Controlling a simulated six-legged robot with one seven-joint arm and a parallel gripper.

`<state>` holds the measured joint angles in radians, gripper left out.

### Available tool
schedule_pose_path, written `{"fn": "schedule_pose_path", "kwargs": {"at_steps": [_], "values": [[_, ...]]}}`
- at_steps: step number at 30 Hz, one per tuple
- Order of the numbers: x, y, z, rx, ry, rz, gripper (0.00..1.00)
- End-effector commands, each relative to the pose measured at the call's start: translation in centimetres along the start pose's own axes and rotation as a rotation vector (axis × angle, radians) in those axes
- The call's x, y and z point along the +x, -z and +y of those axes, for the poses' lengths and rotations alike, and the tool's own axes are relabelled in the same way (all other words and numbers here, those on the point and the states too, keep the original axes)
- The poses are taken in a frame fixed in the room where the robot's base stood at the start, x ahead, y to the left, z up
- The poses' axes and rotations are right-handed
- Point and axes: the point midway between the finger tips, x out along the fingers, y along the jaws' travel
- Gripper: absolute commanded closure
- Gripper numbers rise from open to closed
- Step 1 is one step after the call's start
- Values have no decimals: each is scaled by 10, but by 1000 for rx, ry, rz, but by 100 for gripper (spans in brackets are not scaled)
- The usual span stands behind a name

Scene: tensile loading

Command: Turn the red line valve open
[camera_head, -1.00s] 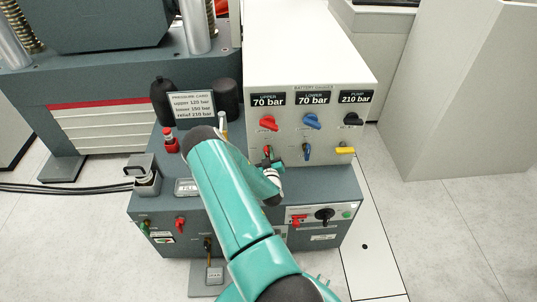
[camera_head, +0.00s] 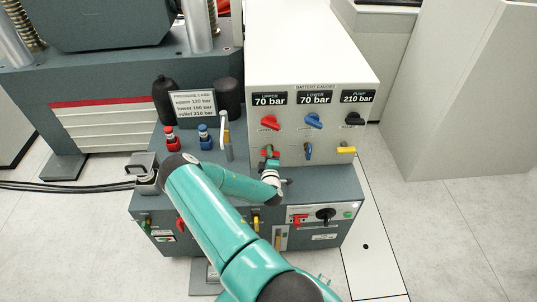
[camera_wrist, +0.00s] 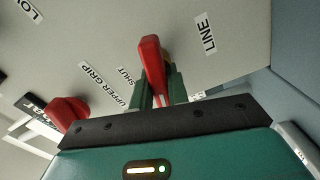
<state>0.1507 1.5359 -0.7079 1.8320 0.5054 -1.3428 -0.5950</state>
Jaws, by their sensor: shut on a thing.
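The red line valve (camera_wrist: 152,62) is a red lever on the pale panel, close to the "LINE" label in the wrist view. A "SHUT" label is on its other side. In the head view the red valve (camera_head: 275,153) is at the lower left of the gauge panel, partly hidden by my gripper (camera_head: 269,162). My gripper (camera_wrist: 160,88) is shut on the red lever, with a green finger on each side. The lever's exact angle on the panel is hard to tell.
A red knob (camera_head: 270,122) is above the valve, and it also shows in the wrist view (camera_wrist: 66,112). A blue lever (camera_head: 308,151) and a yellow lever (camera_head: 347,150) are to the right. A grey bench (camera_head: 315,185) is below. A upright handle (camera_head: 226,137) stands left of the panel.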

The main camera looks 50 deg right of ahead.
Motion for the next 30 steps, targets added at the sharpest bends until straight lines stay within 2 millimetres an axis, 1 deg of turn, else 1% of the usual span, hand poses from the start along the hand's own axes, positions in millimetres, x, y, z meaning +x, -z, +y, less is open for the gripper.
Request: {"fn": "schedule_pose_path", "kwargs": {"at_steps": [6,12,18,30], "values": [[-1,0,-2,-156,1,2,100],[0,0,-2,-243,1,0,100],[0,0,-2,-283,1,0,100],[-1,-1,-2,-289,1,0,100]]}}
